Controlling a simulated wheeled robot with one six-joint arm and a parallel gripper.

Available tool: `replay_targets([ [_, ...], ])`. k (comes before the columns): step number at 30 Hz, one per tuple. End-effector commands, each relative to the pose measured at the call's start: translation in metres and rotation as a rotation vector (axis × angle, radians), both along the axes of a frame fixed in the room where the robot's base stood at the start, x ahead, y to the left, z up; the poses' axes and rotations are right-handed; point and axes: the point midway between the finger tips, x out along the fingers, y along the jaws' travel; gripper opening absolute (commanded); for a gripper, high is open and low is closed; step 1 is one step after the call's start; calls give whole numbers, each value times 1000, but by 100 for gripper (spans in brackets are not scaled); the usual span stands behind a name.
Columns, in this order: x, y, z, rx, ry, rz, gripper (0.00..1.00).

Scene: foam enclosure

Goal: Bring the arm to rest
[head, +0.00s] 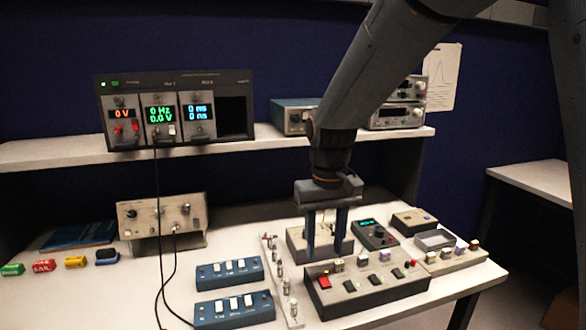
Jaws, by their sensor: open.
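My gripper (325,232) hangs from my arm over the right half of the white bench (120,297). It points down with its two dark blue fingers apart. The fingertips are close to a grey box (297,243) behind the panel with the red switch. Whether they touch that box I cannot tell. I see nothing held between the fingers. My arm comes in from the upper right and crosses in front of the shelf.
A switch panel (368,291), two blue switch boxes (228,273) and a dark meter (375,234) stand near the gripper. A shelf (60,152) carries a display rack (240,87) and instruments. A black cable hangs at left.

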Motion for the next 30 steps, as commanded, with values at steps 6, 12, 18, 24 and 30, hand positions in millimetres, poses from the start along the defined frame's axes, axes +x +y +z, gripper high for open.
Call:
replay_targets([
  [6, -26, -34, -21, 3, -13, -55, 41],
  [12, -66, -76, -49, 6, -30, -129, 41],
  [18, -119, -113, -78, 7, -53, -210, 41],
  [24, -139, -126, -88, 7, -65, -239, 41],
  [30, -139, -126, -88, 7, -65, -238, 41],
])
